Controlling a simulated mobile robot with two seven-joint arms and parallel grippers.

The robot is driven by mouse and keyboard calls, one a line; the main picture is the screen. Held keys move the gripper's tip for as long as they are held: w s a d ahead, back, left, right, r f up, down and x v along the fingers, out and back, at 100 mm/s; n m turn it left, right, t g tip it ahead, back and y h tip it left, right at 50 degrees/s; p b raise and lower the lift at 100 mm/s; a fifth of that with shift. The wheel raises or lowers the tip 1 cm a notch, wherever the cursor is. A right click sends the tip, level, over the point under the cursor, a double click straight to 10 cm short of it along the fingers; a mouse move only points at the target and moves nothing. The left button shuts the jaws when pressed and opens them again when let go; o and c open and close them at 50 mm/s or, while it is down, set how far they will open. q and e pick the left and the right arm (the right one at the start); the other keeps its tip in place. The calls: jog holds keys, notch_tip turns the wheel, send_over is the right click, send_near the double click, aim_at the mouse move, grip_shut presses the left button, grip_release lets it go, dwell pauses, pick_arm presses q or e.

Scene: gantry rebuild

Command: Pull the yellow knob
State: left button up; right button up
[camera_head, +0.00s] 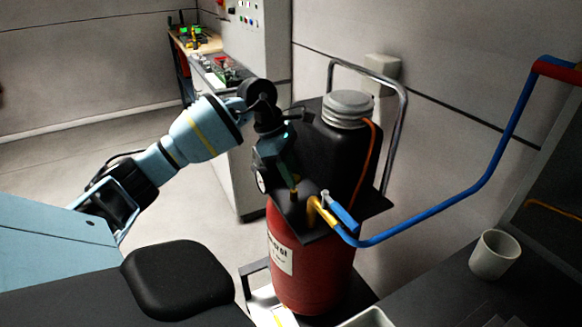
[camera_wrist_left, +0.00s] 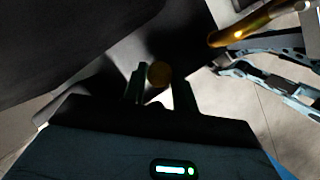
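The yellow knob (camera_wrist_left: 159,74) shows in the left wrist view as a small round dark-yellow end between my two fingertips. In the head view a small yellow stem (camera_head: 293,195) shows just under my left gripper, above the black plate on top of the red tank (camera_head: 312,268). My left gripper (camera_head: 291,180) points down at that spot. In the left wrist view the fingers (camera_wrist_left: 161,84) stand apart on either side of the knob, with a gap at least on the right. The picture is dark there, so contact is hard to judge. My right gripper is not in view.
A yellow pipe (camera_head: 314,208) with a blue handle and a blue hose (camera_head: 440,215) lies right of the gripper. A black canister with a grey cap (camera_head: 347,107) and a metal frame (camera_head: 400,120) stand behind. A white cup (camera_head: 494,255) is on the right counter.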

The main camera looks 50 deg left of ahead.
pick_arm(q)
grip_shut()
jog(key=shift+r+p, duration=0.4)
jog(key=shift+r, duration=0.4)
jog(key=shift+f, duration=0.15)
jog(key=o, duration=0.7)
grip_release()
jog(key=shift+o, duration=0.2)
jog(key=v, duration=0.8)
jog(key=shift+f, duration=0.15)
